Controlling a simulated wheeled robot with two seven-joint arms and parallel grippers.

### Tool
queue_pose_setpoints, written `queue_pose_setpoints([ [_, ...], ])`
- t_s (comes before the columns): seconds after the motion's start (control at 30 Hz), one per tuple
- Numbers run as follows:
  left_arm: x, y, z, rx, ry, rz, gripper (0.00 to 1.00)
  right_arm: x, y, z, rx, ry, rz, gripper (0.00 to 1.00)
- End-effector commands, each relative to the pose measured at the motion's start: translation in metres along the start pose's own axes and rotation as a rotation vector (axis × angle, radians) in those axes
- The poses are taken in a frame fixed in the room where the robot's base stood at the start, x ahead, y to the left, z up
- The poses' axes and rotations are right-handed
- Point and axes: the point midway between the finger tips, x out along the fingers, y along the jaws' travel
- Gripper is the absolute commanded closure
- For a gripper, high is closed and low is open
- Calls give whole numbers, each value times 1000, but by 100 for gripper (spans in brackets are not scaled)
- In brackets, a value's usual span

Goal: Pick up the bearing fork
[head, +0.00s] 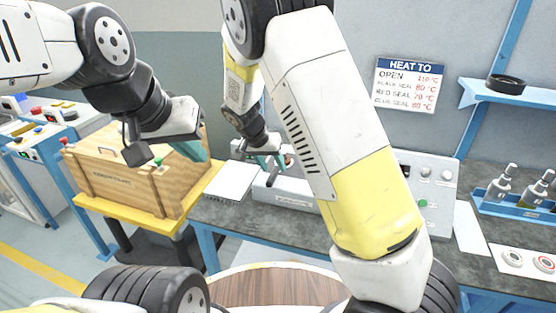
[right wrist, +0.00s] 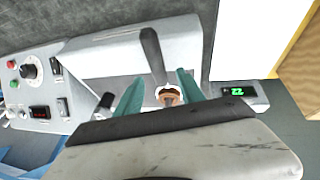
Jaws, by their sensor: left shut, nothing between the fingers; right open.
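In the right wrist view, a dark grey bar (right wrist: 152,52) lies along a recess in a grey bench machine (right wrist: 90,62). It may be the bearing fork's handle, but I cannot tell for sure. A small brown and white piece (right wrist: 168,95) shows close to its near end. My right gripper (right wrist: 160,88) is open, with one teal finger on each side of the bar and the brown piece; contact is not clear. In the head view my right gripper (head: 268,161) is over the machine (head: 290,197), partly hidden by my arm. My left gripper (head: 192,149) is shut and empty by the wooden crate.
The wooden crate (head: 127,178) stands on a yellow-topped stand left of the bench. A white sheet (head: 228,181) lies beside the machine. A blue rack with bottles (head: 515,205) is at the right. A green display reading 22 (right wrist: 237,91) is on the machine.

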Motion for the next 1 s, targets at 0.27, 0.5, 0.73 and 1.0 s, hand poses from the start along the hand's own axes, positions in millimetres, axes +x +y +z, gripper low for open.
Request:
queue_pose_setpoints([
  [0.27,0,0,0,0,0,0,100,25,0,0,0,0,0,54],
  [0.5,0,0,0,0,0,0,100,25,0,0,0,0,-1,68],
  [0.73,0,0,0,0,0,0,100,25,0,0,0,0,-1,100],
  [1.0,0,0,0,0,0,0,100,24,0,-1,0,1,-1,100],
])
